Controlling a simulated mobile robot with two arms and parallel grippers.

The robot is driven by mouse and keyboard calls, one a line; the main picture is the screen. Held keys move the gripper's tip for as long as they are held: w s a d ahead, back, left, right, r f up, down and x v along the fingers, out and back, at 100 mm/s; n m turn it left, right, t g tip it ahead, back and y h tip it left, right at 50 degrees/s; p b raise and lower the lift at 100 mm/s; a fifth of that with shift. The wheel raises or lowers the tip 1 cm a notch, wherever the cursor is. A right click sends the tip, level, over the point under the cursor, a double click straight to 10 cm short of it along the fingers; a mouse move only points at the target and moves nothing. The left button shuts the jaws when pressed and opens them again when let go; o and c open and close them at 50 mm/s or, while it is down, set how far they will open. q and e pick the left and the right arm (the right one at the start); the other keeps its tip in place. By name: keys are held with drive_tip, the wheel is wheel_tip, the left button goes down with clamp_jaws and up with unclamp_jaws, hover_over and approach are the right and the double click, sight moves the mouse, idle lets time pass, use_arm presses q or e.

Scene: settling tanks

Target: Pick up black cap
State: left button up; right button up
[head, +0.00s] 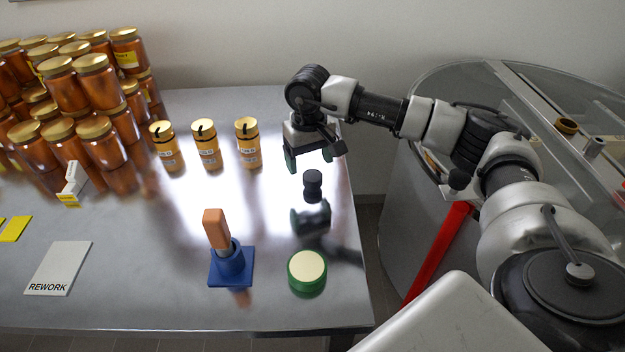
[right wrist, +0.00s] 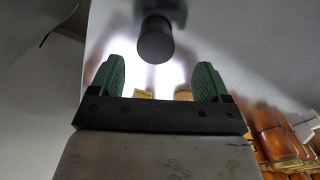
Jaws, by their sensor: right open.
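The black cap (head: 312,185) is a small dark piece with a narrower waist, standing upright on the steel table near its right edge. In the right wrist view the black cap (right wrist: 155,42) shows beyond the fingertips, roughly centred between them. My right gripper (head: 309,158) is open and empty, with green finger pads, just behind and above the cap in the head view. The right wrist view also shows both pads of my right gripper (right wrist: 161,75) spread apart, not touching the cap. My left gripper is not in view.
A green round tin with a cream top (head: 307,270) and a blue stand (head: 230,265) holding an orange-handled tool (head: 216,228) are in front. Stacked amber jars (head: 100,140) fill the far left. A REWORK plate (head: 58,267) lies front left.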

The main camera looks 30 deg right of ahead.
sight(313, 175)
drive_tip(key=f, duration=0.3)
drive_tip(key=f+p, duration=0.1)
drive_tip(key=f, duration=0.1)
drive_tip(key=shift+s+d+f, duration=0.15)
drive_tip(key=shift+d+f, duration=0.1)
drive_tip(key=shift+f, duration=0.05)
drive_tip(key=c, duration=1)
drive_tip(key=shift+r, duration=0.1)
